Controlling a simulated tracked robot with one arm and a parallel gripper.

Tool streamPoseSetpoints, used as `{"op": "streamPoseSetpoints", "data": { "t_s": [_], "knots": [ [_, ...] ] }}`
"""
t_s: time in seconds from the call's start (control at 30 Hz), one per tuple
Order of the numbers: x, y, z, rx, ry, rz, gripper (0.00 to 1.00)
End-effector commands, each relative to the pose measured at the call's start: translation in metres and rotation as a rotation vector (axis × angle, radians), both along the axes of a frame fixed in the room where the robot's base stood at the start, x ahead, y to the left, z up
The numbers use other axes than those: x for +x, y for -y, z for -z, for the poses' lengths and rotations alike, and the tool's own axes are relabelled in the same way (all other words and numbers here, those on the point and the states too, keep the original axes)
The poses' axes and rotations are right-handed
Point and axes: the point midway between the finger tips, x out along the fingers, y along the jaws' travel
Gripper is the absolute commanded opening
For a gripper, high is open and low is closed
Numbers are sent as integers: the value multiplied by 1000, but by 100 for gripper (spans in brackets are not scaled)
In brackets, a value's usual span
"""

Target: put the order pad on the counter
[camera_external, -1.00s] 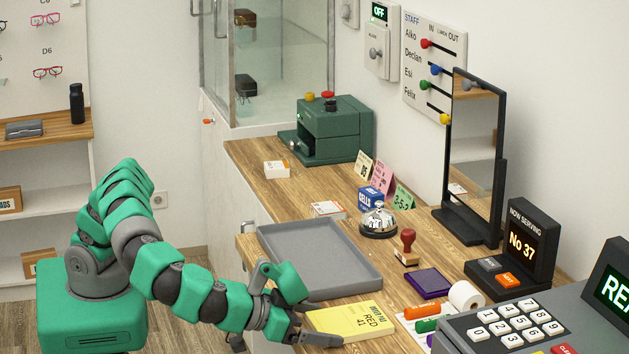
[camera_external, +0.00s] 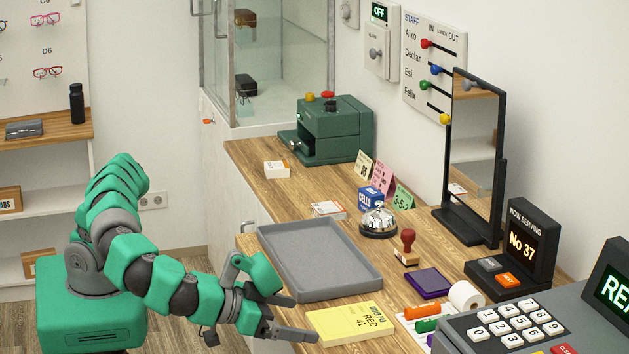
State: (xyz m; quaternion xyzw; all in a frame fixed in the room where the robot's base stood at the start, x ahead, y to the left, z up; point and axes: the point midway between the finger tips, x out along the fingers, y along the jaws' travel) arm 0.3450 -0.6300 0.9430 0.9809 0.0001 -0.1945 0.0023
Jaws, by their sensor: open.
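My gripper (camera_external: 305,318) is open and empty. Its fingertips are at the left of the pad, one finger near the tray's front corner and the other low by the pad's lower left corner. I cannot tell whether a fingertip touches the pad.
An empty grey tray (camera_external: 318,284) lies behind the pad. To the right are a purple ink pad (camera_external: 429,282), a paper roll (camera_external: 466,295), coloured markers (camera_external: 424,325) and a grey cash register (camera_external: 520,325). A bell (camera_external: 378,222) and a stamp (camera_external: 407,248) stand farther back.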

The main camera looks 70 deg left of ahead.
Motion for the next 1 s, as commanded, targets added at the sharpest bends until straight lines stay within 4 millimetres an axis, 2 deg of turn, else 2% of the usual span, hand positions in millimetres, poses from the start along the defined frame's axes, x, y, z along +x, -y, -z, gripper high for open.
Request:
{"op": "streamPoseSetpoints", "data": {
  "t_s": [0.1, 0.33, 0.5, 0.73, 0.87, 0.97, 1.0],
  "knots": [
    [-23, 1, -11, 0, 1, 3, 100],
    [-55, 1, -22, 1, -1, 4, 100],
    [-64, 0, -25, 4, -1, -1, 100],
    [-66, -1, -26, 4, -1, -2, 100],
    [-51, -6, -33, 11, -1, -13, 100],
    [-13, -24, -56, 32, -3, -44, 100],
    [8, -36, -70, 45, -4, -62, 100]
  ]
}}
